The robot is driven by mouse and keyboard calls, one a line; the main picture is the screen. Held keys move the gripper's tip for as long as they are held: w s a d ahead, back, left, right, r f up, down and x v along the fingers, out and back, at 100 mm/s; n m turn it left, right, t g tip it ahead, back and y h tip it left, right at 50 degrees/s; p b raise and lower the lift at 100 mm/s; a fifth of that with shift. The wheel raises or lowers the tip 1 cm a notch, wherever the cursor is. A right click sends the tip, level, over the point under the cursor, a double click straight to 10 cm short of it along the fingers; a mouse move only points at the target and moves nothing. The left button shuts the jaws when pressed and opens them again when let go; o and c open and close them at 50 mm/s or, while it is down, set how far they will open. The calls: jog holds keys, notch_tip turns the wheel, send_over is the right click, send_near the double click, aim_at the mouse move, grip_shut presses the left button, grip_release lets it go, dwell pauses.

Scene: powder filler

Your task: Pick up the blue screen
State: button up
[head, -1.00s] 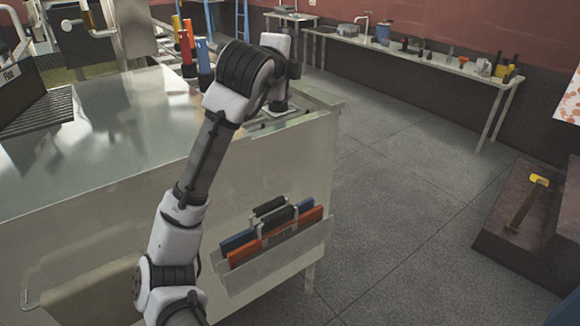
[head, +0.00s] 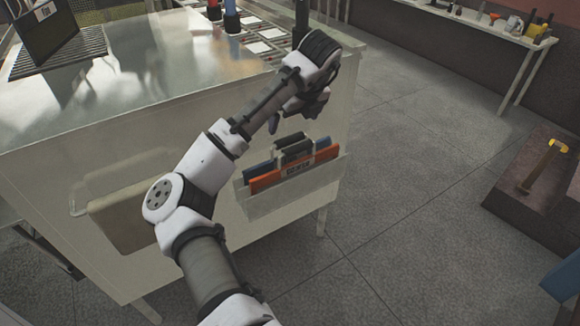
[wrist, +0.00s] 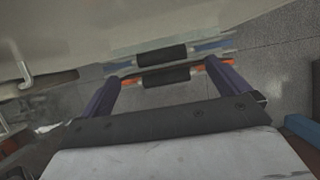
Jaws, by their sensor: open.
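The blue screen (head: 258,169) stands in a holder on the side of the metal table, behind an orange screen (head: 268,181). Only its upper edge shows, with dark handles (head: 290,140) above the screens. In the wrist view the blue screen (wrist: 213,45) lies beyond the orange screen (wrist: 130,80), each with a black handle. My gripper (wrist: 162,73) is open and empty above the holder, with its two fingers spread to either side of the nearer, orange screen's handle. In the head view my gripper (head: 308,106) is partly hidden by the wrist.
The pale holder (head: 295,202) is fixed to the side of the metal table (head: 130,90). A hammer (head: 540,168) lies on a low block at right. The floor between is clear.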

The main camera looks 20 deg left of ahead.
aim_at(290, 137)
jog(key=shift+x, duration=3.1)
jog(key=shift+s+d+f, duration=0.1)
jog(key=shift+s+d, duration=0.05)
jog(key=shift+c, duration=0.3)
jog(key=c, duration=0.7)
jog(key=shift+c, duration=0.6)
